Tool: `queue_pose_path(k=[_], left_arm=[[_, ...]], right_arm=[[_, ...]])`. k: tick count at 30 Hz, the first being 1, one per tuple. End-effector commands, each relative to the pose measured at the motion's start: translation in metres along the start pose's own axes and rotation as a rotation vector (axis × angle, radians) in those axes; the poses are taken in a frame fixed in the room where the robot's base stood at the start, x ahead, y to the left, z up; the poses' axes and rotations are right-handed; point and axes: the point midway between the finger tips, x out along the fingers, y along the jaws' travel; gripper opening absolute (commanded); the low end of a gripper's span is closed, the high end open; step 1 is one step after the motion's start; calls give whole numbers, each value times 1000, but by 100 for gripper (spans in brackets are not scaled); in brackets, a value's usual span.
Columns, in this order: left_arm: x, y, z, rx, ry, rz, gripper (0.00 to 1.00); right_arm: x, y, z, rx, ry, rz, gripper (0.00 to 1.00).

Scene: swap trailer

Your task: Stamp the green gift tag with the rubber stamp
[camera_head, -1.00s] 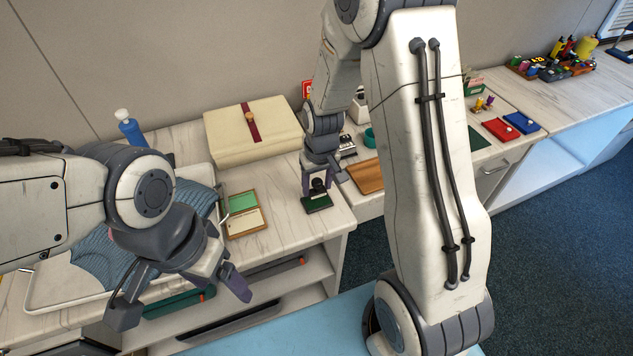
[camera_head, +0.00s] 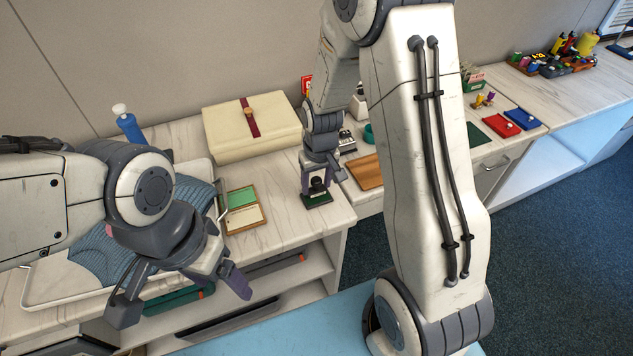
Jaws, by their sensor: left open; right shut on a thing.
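My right gripper (camera_head: 317,186) points down at the right part of the near counter, shut on the rubber stamp (camera_head: 317,183), which has a dark knob. The stamp is upright over a small dark green pad (camera_head: 318,200); I cannot tell whether they touch. My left gripper (camera_head: 181,298) is open and empty, in front of the counter at lower left.
A cream box with a red band (camera_head: 250,128) stands behind the tray. A blue bottle (camera_head: 130,128) is at the back left, near a white tray with blue cloth (camera_head: 95,262). A brown board (camera_head: 367,174) lies right of the stamp. Bare counter lies between tray and stamp.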

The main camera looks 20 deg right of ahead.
Motion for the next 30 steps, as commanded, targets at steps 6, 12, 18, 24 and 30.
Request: queue_pose_path(k=[6,12,18,24,30], left_arm=[[2,0,0,0,0,0,78],[4,0,0,0,0,0,78],[6,0,0,0,0,0,78],[6,0,0,0,0,0,78],[6,0,0,0,0,0,78]], right_arm=[[3,0,0,0,0,0,24],[6,0,1,0,0,0,24],[8,0,1,0,0,0,24],[9,0,1,0,0,0,24],[9,0,1,0,0,0,24]])
